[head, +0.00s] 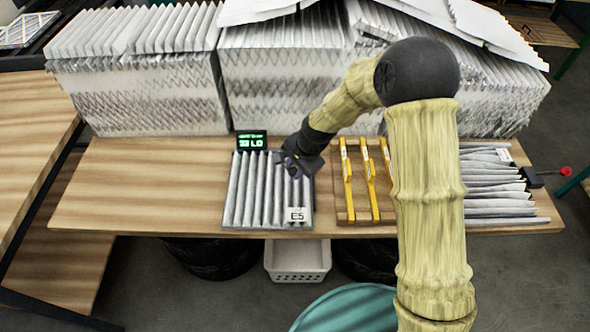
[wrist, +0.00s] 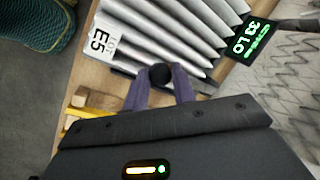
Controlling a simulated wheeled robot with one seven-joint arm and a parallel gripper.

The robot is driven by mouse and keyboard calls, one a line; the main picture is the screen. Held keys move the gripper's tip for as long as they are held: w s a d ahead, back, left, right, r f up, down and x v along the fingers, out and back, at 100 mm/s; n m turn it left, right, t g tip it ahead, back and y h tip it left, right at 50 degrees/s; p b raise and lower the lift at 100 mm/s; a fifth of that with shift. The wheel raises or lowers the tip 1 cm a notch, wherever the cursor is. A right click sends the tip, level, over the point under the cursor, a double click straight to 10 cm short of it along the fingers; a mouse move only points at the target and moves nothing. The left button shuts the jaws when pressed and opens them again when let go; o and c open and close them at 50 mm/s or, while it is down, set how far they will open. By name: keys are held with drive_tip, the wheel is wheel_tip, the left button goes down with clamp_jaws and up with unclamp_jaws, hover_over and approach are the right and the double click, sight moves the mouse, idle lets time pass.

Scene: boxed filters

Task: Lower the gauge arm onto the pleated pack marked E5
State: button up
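The grey pleated pack marked E5 (head: 251,190) lies flat on the wooden bench, its white label at the near right corner. It also shows in the wrist view (wrist: 180,32). A small black display (head: 251,140) with green characters stands at its far edge; in the wrist view it reads 33 LO (wrist: 250,40). My gripper (head: 296,168) is over the pack's right side. In the wrist view its purple fingers (wrist: 160,78) flank a round black knob (wrist: 160,73) that fills the gap between them. The rest of the gauge arm is hidden, and whether it touches the pack I cannot tell.
A wooden tray (head: 354,217) with yellow-handled strips is right of the pack. Further right lies a grey pleated stack (head: 490,190) with a red knob (head: 566,171) beyond. Tall pleated stacks (head: 140,95) line the back. Bench left of the pack is clear (head: 140,190).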

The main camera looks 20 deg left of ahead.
drive_tip(key=o, duration=0.4)
drive_tip(key=shift+w+a, duration=0.15)
drive_tip(key=shift+w, duration=0.2)
drive_tip(key=shift+s, duration=0.15)
drive_tip(key=shift+r, duration=0.1)
drive_tip(key=b+v, duration=0.4)
drive_tip(key=v, duration=1.3)
drive_tip(key=shift+s+r, duration=0.1)
drive_tip(key=shift+d, duration=0.2)
